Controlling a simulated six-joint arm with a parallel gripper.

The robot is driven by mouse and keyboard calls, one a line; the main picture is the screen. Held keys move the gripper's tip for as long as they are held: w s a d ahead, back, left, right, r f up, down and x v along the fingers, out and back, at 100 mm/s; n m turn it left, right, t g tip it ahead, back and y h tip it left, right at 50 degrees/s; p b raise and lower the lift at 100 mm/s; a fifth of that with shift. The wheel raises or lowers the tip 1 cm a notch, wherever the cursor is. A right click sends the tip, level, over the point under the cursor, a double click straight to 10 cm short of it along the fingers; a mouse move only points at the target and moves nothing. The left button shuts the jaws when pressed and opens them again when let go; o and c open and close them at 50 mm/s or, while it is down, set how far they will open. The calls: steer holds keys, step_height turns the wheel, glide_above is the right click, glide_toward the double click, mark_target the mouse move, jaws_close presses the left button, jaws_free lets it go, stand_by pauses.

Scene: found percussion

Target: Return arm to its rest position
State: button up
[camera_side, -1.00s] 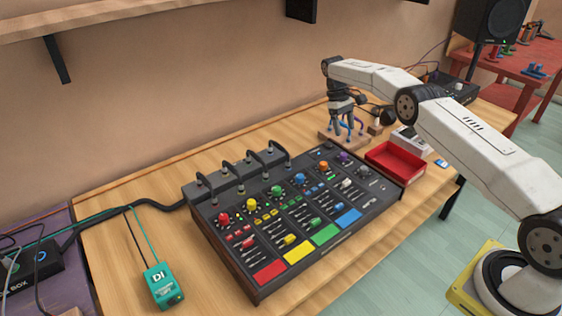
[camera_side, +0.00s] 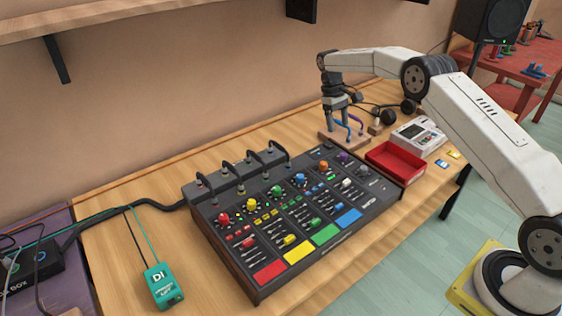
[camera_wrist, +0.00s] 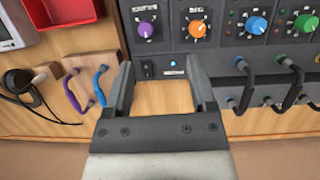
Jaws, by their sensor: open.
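My gripper (camera_side: 338,118) is above the wooden table at the back, near the far right end of the black mixer (camera_side: 325,225). In the wrist view my gripper (camera_wrist: 162,88) has its two fingers apart with nothing between them. Bare wood and the mixer's edge show past the fingertips. The mixer has coloured knobs and pads, and its orange knob (camera_wrist: 197,28) also shows in the wrist view. A wooden block with purple and blue hooks (camera_wrist: 78,92) stands beside the gripper; in the side view the gripper partly hides it.
A red tray (camera_side: 393,162) and a white device (camera_side: 418,137) lie to the right of the mixer. Black headphones (camera_wrist: 20,83) lie behind the hook block. Black cables (camera_wrist: 280,85) arch from the mixer's back. A teal DI box (camera_side: 163,285) sits at front left.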

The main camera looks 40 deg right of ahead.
steer(key=s+a+r+t, duration=0.3)
steer(key=s+a+r, duration=0.2)
steer(key=s+a, duration=0.55)
steer(key=s+a+f+t, duration=0.1)
steer(key=s+a, duration=0.2)
steer(key=s, duration=0.6)
steer(key=s+a+t, duration=0.2)
steer(key=s+a, duration=0.1)
steer(key=s, duration=0.5)
steer(key=shift+s+f, duration=0.35)
